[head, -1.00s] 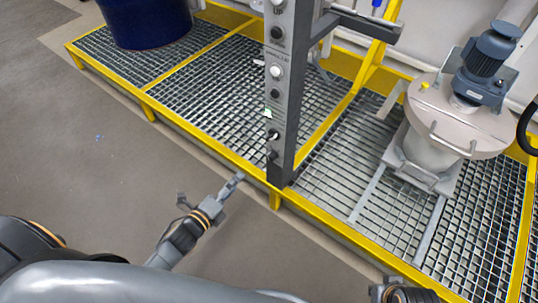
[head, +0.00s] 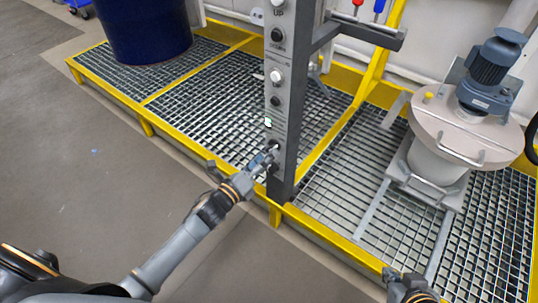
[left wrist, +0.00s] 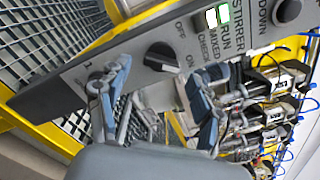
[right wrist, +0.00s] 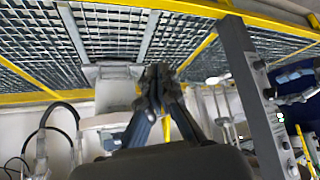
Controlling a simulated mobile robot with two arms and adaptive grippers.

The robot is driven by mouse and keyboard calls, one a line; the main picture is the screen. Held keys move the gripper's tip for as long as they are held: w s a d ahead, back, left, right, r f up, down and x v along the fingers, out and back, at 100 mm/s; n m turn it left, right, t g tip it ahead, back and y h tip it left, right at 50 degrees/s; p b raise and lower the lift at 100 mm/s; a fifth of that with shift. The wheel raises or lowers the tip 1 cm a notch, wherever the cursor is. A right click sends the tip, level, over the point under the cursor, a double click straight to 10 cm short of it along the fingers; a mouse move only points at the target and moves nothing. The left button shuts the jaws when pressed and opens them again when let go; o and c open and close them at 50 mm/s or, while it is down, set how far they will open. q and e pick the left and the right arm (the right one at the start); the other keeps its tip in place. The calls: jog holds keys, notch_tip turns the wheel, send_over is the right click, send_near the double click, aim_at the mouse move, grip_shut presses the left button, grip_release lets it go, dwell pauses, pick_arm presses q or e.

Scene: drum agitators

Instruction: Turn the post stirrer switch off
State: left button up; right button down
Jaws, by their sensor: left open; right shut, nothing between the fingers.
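The grey control post (head: 292,110) stands upright on the platform's front edge. The stirrer switch, a black rotary knob (left wrist: 160,57), sits on its panel between printed OFF and ON; its white mark seems to point nearer ON. A green lamp (left wrist: 217,16) by the STIRRER RUN label is lit. My left gripper (head: 268,158) is open at the lower panel; in the left wrist view its fingers (left wrist: 158,88) spread either side of the knob, with no clear contact. My right gripper (head: 408,284), also in the right wrist view (right wrist: 158,78), is shut and empty, away from the post.
A yellow-edged grating platform (head: 225,97) lies around the post. A dark blue drum (head: 148,30) stands at back left. A lidded vessel with a motor (head: 490,70) stands at right. Other buttons line the panel above. The floor (head: 90,150) in front is clear.

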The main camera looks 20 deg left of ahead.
pick_arm(q)
jog(key=shift+x, duration=1.2)
pick_arm(e)
jog(key=shift+w+a+r+t, duration=0.2)
jog(key=shift+w+r+t, duration=0.1)
jog(key=shift+w, duration=0.2)
jog(key=shift+w+a+r+t, duration=0.2)
jog(key=shift+w+r, duration=0.1)
jog(key=shift+w, duration=0.15)
pick_arm(q)
jog(key=c, duration=1.1)
pick_arm(e)
jog(key=s+d+f+g+h+p, duration=0.1)
jog(key=s+d+g+p, duration=0.3)
jog(key=s, duration=0.5)
pick_arm(q)
jog(key=shift+r+n+p, duration=0.15)
jog(key=shift+n+p, duration=0.6)
jog(key=shift+n, duration=3.3)
jog(key=shift+r+n+p, duration=0.15)
jog(key=shift+n+p, duration=0.6)
jog(key=shift+n, duration=3.3)
jog(key=shift+c, duration=0.2)
pick_arm(e)
notch_tip(320, 180, down, 12)
jog(key=w+a+g, duration=0.1)
jog(key=g, duration=0.1)
jog(key=shift+a, duration=0.15)
jog(key=shift+f, duration=0.15)
